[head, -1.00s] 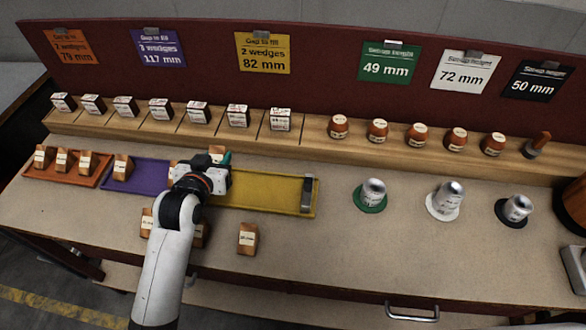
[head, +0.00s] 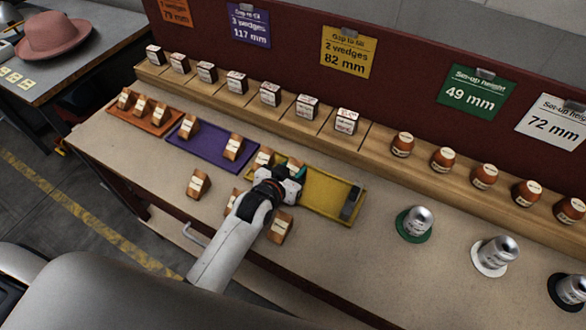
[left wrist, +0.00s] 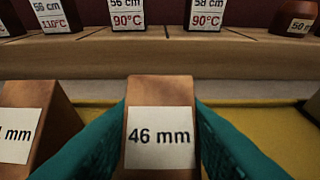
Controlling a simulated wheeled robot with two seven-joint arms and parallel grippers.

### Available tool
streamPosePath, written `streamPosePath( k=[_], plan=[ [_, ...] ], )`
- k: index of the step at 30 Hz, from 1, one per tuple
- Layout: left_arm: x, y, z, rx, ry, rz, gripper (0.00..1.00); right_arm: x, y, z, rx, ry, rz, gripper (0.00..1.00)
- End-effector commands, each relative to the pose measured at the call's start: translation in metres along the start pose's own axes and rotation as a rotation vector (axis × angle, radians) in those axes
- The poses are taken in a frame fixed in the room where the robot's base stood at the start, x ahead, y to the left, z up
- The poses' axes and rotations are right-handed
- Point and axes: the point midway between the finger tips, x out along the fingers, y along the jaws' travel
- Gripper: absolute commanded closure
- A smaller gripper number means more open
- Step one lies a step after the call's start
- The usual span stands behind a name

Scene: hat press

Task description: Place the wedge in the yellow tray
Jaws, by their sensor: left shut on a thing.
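My left gripper (head: 291,174) is at the left part of the yellow tray (head: 325,193). Its teal fingers are shut on an orange-brown wedge labelled 46 mm (left wrist: 160,130), centred in the left wrist view. The wrist view shows yellow tray floor on both sides of the fingers. Another wedge (head: 263,158) is just left of the gripper, at the tray's left end; it also shows in the left wrist view (left wrist: 32,125), its label partly cut off. Whether the held wedge touches the tray floor is hidden. My right gripper is not in view.
A grey block (head: 351,204) stands at the yellow tray's right end. The purple tray (head: 212,145) and orange tray (head: 152,118) hold wedges. Loose wedges (head: 198,184) lie in front. A wooden ledge (head: 320,135) with boxes runs behind; cans (head: 416,222) stand right.

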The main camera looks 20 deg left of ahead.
Motion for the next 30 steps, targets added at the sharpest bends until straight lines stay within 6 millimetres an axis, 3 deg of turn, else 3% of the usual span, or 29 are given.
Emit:
streamPosePath(
  k=[10, 11, 15, 25, 30],
  plan=[
    [0.002, 0.000, -0.003, 0.000, -0.001, 0.000, 0.87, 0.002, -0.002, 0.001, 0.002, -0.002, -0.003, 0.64],
    [0.002, 0.000, -0.003, 0.000, -0.001, 0.000, 0.63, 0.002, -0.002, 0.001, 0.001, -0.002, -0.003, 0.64],
    [0.001, 0.000, -0.003, 0.000, -0.001, 0.000, 0.42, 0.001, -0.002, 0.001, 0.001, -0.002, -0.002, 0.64],
    [0.000, 0.000, 0.002, 0.000, -0.002, 0.000, 0.42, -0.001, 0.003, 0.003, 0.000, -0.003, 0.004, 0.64],
    [-0.024, 0.000, -0.001, 0.001, 0.001, 0.000, 0.42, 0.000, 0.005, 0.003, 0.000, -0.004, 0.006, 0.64]
  ],
)
